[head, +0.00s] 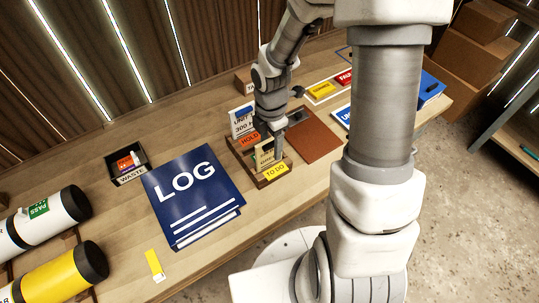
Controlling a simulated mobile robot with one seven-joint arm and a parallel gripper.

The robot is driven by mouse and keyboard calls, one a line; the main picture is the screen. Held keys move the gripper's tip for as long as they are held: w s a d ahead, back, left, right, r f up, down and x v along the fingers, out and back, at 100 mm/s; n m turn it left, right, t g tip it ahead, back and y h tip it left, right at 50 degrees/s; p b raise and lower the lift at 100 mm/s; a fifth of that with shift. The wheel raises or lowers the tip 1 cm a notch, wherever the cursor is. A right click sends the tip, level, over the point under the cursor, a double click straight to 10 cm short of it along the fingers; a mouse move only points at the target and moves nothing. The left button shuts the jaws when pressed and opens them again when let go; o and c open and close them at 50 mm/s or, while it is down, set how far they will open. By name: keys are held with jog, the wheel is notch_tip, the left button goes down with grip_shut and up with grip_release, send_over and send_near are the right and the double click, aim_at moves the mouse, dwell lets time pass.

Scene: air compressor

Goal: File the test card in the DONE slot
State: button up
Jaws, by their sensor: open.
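A wooden card rack (262,178) stands on the bench with its slots in a row. Its front label reads TO DO (275,171) and another label reads HOLD (250,140); I cannot make out a DONE label. A tan card (264,156) stands upright near the TO DO end. A white and blue card (242,121) marked UNIT stands at the back of the rack. Which one is the test card I cannot tell. My gripper (276,150) is open, pointing down over the rack right beside the tan card; its fingers partly hide the rack's middle.
A blue LOG binder (190,195) lies left of the rack, with a black WASTE bin (126,164) behind it. A brown board (314,141) lies right of the rack. White and yellow cylinders (66,275) lie at far left. A yellow-white tag (155,265) lies at the front edge.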

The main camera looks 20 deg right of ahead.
grip_shut()
jog(key=shift+r, duration=0.1)
dwell(0.5)
